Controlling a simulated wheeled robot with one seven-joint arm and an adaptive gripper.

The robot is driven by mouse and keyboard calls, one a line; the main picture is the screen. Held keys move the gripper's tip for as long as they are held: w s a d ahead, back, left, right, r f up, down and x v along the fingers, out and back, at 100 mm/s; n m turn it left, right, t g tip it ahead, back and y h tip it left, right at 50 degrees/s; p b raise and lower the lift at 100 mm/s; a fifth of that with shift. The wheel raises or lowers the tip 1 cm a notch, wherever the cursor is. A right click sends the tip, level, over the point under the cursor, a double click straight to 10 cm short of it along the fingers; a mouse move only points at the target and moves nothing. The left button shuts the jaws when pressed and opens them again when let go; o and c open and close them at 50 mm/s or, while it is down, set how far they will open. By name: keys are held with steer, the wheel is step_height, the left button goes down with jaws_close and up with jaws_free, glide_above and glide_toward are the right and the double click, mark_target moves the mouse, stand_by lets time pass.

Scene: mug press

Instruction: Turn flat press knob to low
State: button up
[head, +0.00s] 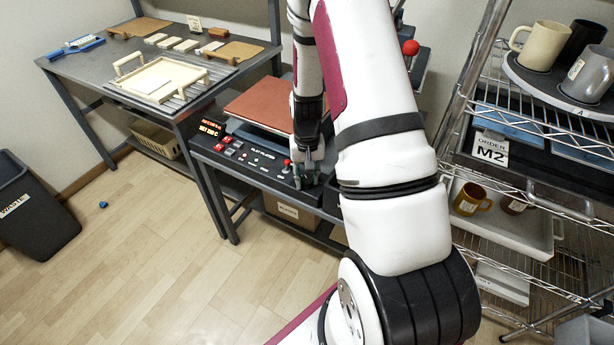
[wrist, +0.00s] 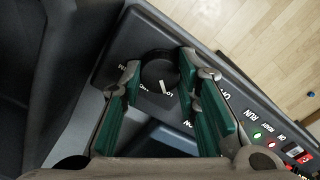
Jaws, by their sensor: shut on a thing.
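The flat press knob (wrist: 160,70) is round and black with a short white pointer mark, and it sits on the dark control panel (wrist: 225,65). In the wrist view the pointer is on the knob's lower side, close to small white lettering that seems to begin "LO". Other lettering around the knob is partly hidden. My gripper (wrist: 161,66) is shut on the knob, with one green-padded finger on each side. In the head view my gripper (head: 308,172) is down at the right end of the panel, and it hides the knob.
The flat press (head: 266,104) has a reddish-brown top behind the panel. A wire shelf (head: 520,140) with mugs and trays stands close on the right. A work table (head: 100,75) with a cream frame is at the left. The floor in front is mostly clear.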

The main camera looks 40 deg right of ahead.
steer(key=o, duration=1.2)
steer(key=shift+c, duration=0.2)
steer(key=shift+r, duration=0.15)
step_height(320, 180, up, 12)
step_height(320, 180, up, 9)
steer(key=n+t+p, duration=0.1)
glide_above(307, 179)
steer(key=s+a, duration=0.2)
steer(key=a, duration=0.3)
steer(key=s+a+r+n+t+p, duration=0.1)
steer(key=s+a+r, duration=0.1)
steer(key=a+r, duration=0.15)
steer(key=s+a+r+n+p, duration=0.1)
steer(key=s+a+r, duration=0.15)
steer(key=r, duration=0.25)
steer(key=s+a+r+n+t+p, duration=0.1)
steer(key=s+a+r, duration=0.3)
steer(key=s, duration=0.4)
steer(key=s+a+r+n+t+p, duration=0.1)
steer(key=s+a+r+n, duration=0.2)
steer(key=s+r, duration=0.3)
steer(key=shift+s+a+r+p, duration=0.25)
steer(key=shift+s+a+p, duration=0.05)
steer(key=shift+s+a, duration=0.6)
